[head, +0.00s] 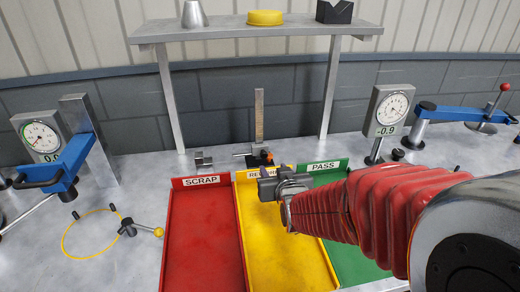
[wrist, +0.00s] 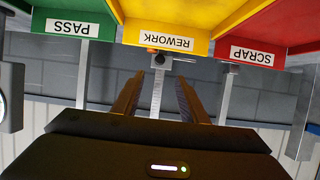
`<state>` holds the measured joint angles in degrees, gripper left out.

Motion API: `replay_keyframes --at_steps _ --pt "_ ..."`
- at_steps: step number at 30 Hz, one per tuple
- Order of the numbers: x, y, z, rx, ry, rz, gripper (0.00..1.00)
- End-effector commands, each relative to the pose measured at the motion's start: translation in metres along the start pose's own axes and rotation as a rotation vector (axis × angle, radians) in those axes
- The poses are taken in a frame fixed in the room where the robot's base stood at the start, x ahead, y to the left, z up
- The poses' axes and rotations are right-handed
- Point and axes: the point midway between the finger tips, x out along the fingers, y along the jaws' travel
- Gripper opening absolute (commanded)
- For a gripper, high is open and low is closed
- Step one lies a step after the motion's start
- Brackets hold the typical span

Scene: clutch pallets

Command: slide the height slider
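A height gauge with an upright scale (head: 259,115) stands at the back of the table, behind the yellow tray. Its slider (head: 258,156), with a dark bar and an orange part, sits low on the scale, partly hidden by my gripper. My gripper (head: 270,182) is above the yellow tray, in front of the gauge and apart from it as far as I can tell. In the wrist view, which is upside down, my gripper (wrist: 159,80) is open, with the scale (wrist: 156,95) showing between its two fingers. The slider (wrist: 160,60) shows beyond the fingertips.
Red SCRAP (head: 203,240), yellow REWORK (head: 290,265) and green PASS (head: 350,258) trays lie side by side below. Dial gauges (head: 42,137) (head: 392,108) with blue arms flank the table. A small grey block (head: 203,160) lies left of the gauge.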

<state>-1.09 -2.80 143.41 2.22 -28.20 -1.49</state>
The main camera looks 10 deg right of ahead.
Motion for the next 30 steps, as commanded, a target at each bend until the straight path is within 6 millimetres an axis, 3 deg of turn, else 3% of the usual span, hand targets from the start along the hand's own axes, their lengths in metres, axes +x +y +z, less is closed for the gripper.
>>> replay_keyframes --at_steps 11,30 --pt "0.009 0.0 0.0 0.0 -0.002 0.001 0.4" --pt "0.068 0.0 0.0 -0.001 -0.001 0.0 0.4"
